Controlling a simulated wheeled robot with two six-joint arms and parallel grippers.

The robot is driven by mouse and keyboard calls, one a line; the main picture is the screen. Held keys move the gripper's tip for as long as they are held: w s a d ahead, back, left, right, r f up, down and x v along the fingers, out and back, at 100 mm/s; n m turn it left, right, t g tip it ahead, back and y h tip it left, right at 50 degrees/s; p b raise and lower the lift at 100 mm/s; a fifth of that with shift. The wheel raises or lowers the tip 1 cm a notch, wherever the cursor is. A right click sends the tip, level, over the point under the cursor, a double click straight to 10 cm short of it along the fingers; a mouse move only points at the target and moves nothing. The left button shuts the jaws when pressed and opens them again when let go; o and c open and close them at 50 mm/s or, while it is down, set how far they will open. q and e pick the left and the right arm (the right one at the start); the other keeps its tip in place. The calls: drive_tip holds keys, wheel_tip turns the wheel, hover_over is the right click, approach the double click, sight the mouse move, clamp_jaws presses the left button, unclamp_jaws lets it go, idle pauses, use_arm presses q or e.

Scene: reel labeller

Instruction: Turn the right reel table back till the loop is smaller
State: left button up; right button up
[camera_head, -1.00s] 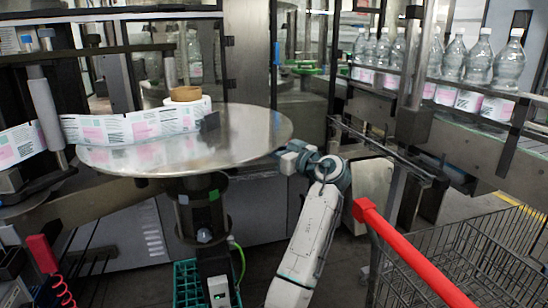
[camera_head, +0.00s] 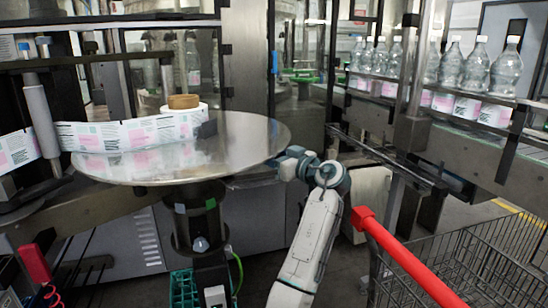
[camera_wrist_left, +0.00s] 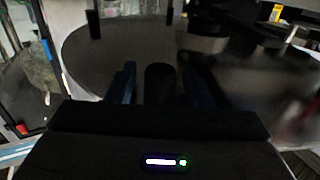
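The reel table (camera_head: 245,140) is a round shiny metal disc on a dark post, left of centre in the head view. A white label roll with a brown core (camera_head: 183,101) stands on it. The printed label web (camera_head: 95,135) runs from the roll to the left, past a grey upright roller (camera_head: 41,120). One arm of mine reaches the disc's right edge; its fingertips are hidden there. In the left wrist view my left gripper (camera_wrist_left: 160,85) has its fingers apart, with a dark rounded shape between or behind them. My right gripper is not identifiable.
A cart with a red handle (camera_head: 405,260) stands close at the right. Bottles (camera_head: 475,68) line a conveyor at the back right. A green crate (camera_head: 183,290) sits below the disc. A red-handled tool with a coiled cord (camera_head: 35,263) is at the lower left.

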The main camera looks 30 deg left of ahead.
use_arm(q)
drive_tip(key=shift+d, duration=0.1)
drive_tip(key=shift+s+d, duration=0.1)
drive_tip(key=shift+d, duration=0.2)
drive_tip(key=b+v, duration=0.2)
drive_tip(key=v, duration=0.8)
use_arm(e)
drive_tip(key=w+v, duration=0.1)
drive_tip(key=v, duration=0.6)
drive_tip(key=shift+w+r, duration=0.15)
drive_tip(key=shift+w, duration=0.25)
drive_tip(key=shift+s, duration=0.1)
